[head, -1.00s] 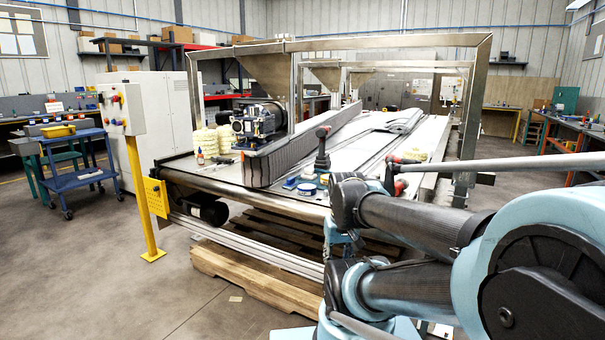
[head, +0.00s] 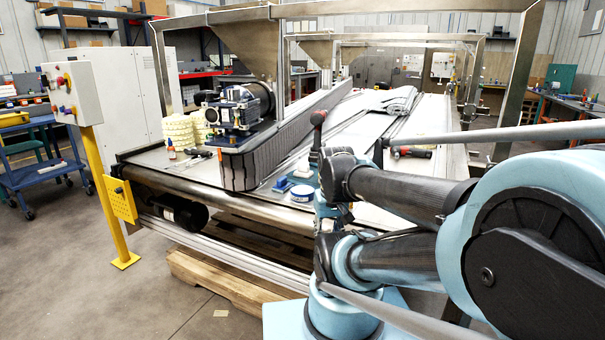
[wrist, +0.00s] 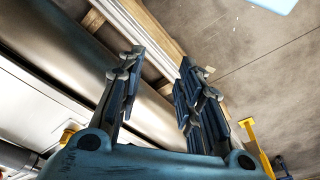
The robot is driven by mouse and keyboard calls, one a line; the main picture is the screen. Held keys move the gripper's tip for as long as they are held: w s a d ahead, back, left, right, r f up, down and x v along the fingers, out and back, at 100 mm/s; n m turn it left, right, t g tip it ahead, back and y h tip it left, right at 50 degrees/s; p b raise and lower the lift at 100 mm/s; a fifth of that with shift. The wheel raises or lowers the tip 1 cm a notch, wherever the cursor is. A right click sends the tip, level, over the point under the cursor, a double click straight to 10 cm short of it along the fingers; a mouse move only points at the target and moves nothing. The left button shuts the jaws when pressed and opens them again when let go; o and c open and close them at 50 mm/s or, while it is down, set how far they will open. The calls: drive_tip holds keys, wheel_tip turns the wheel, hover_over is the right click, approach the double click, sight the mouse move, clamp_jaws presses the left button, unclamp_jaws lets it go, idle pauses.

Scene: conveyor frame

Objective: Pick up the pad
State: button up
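A small blue item (head: 283,184), possibly the pad, lies on the near end of the conveyor frame, left of my arm in the head view. It is too small to tell for sure. A round white and blue item (head: 302,193) sits just right of it. My gripper shows in the wrist view (wrist: 160,60), with its two dark jointed fingers apart and nothing between them. It points down past the conveyor's edge toward the floor. The pad is not seen in the wrist view. My gripper cannot be made out in the head view.
The conveyor's front roller (head: 225,207) edges the frame above a wooden pallet (head: 215,282). A motor (head: 238,112), a glue bottle (head: 171,149) and a ribbed belt wall (head: 240,168) stand left. A red-handled tool (head: 410,152) lies right. A yellow post (head: 108,195) stands at the left.

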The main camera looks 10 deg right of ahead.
drive_tip(key=shift+o, duration=0.8)
drive_tip(key=shift+a, duration=0.1)
drive_tip(key=o, duration=0.7)
drive_tip(key=shift+s+a+r, duration=0.1)
drive_tip(key=shift+s+r, duration=0.05)
drive_tip(key=shift+r, duration=0.6)
wheel_tip(320, 180, up, 18)
drive_tip(key=m+y, duration=0.4)
drive_tip(key=m, duration=2.1)
hover_over(304, 165)
drive_tip(key=s+d, duration=0.3)
drive_tip(key=d, duration=0.2)
drive_tip(key=x, duration=1.7)
drive_tip(key=shift+w+d, duration=0.15)
drive_tip(key=shift+d, duration=0.15)
